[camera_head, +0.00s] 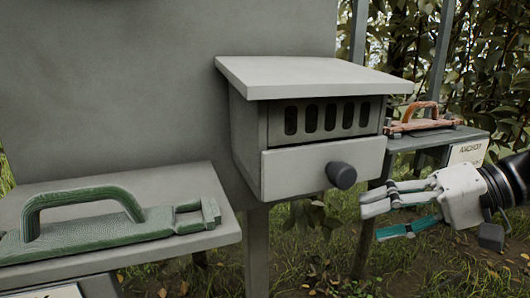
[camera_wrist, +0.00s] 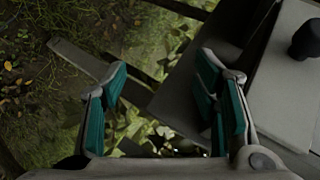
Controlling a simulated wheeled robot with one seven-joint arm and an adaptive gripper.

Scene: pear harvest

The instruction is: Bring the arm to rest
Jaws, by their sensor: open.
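My gripper (camera_head: 384,215) is at the right in the head view, just right of and a little below the dark knob (camera_head: 341,175) of a grey box. It is open and empty. In the wrist view my gripper (camera_wrist: 160,100) shows two teal-padded fingers spread apart, with grass and a post behind them. The knob also shows in the wrist view (camera_wrist: 306,40), at the upper right, apart from the fingers.
The grey box (camera_head: 317,78) has a slotted front and a drawer-like panel (camera_head: 300,170). A green handled tool (camera_head: 100,225) lies on the left shelf (camera_head: 222,235). An orange handled tool (camera_head: 424,122) lies on the right shelf (camera_head: 408,144). Foliage stands behind; grass lies below.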

